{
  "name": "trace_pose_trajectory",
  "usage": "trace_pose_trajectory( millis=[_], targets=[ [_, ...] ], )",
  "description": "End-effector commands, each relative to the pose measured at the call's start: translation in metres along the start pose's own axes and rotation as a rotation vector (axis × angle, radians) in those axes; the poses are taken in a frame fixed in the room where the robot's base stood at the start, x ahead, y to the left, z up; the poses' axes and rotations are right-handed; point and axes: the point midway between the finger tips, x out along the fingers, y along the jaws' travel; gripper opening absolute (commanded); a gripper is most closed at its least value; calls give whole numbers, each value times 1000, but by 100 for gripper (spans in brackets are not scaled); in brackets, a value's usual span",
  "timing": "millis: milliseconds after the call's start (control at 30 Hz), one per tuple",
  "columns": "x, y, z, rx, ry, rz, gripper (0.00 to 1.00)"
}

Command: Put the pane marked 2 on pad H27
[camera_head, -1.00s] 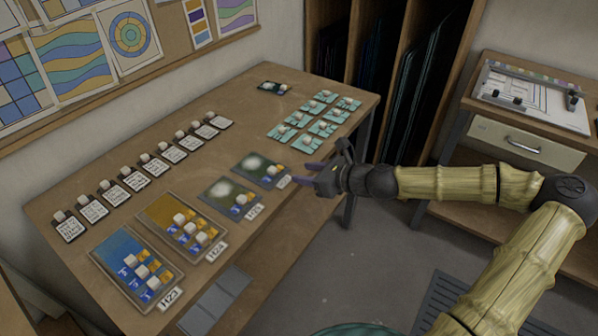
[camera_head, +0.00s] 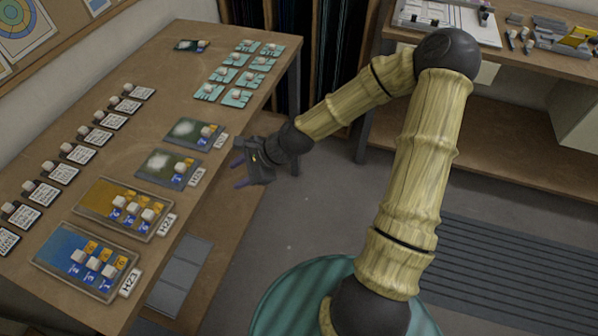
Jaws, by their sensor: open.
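My gripper (camera_head: 239,164) is open and empty, off the table's right edge, beside the two green trays. Several small teal panes (camera_head: 239,73) with white knobs lie in rows at the table's far right; their marks are too small to read. Two dark green trays, a farther one (camera_head: 177,142) and a nearer one (camera_head: 152,172), each hold small yellow and blue pieces with a white knob. Their labels, a far one (camera_head: 220,142) and a near one (camera_head: 196,177), are too blurred to read surely, so I cannot tell which pad is H27.
An amber tray (camera_head: 95,200) and a blue tray (camera_head: 57,245) stand nearer on the table (camera_head: 110,160). Several white cards (camera_head: 78,153) with knobs line its left side. A small dark plate (camera_head: 185,45) lies at the back. A second bench (camera_head: 510,65) stands at the right.

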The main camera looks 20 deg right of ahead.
Motion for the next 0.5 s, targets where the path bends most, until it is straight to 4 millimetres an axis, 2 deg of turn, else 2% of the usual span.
trace_pose_trajectory(
  millis=[100,233,367,500],
  targets=[
    [-2,30,-12,-253,114,119,41],
    [-18,52,-26,-519,217,243,41],
    [-45,64,-35,-768,303,359,41],
    [-82,70,-37,-1013,377,468,41]
  ],
)
